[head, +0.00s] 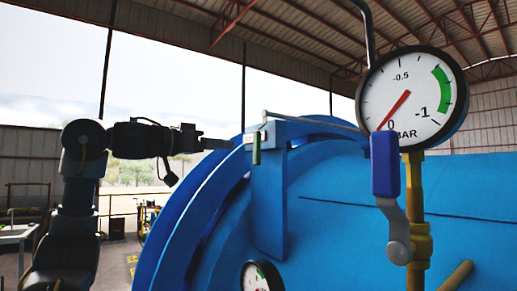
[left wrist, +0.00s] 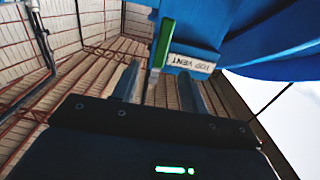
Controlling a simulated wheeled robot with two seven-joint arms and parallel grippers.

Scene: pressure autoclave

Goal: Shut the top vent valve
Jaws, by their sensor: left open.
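The top vent valve shows as a green lever (head: 256,148) hanging down at a small blue block on top of the big blue vessel. In the left wrist view the green lever (left wrist: 163,42) sits beside a white label (left wrist: 192,63) reading TOP VENT. My left gripper (head: 218,144) points right at the lever in the head view, with a gap between its tips and the lever. In the left wrist view the open fingers (left wrist: 158,70) stand either side of the lever's line, with nothing held. Contact is not visible. My right gripper is not in view.
A pressure gauge (head: 412,97) on a brass stem stands at the right, with a blue-handled lever (head: 385,165) in front. A smaller gauge (head: 261,276) sits low at centre. The blue vessel (head: 340,215) fills the lower right. Open air surrounds my left arm.

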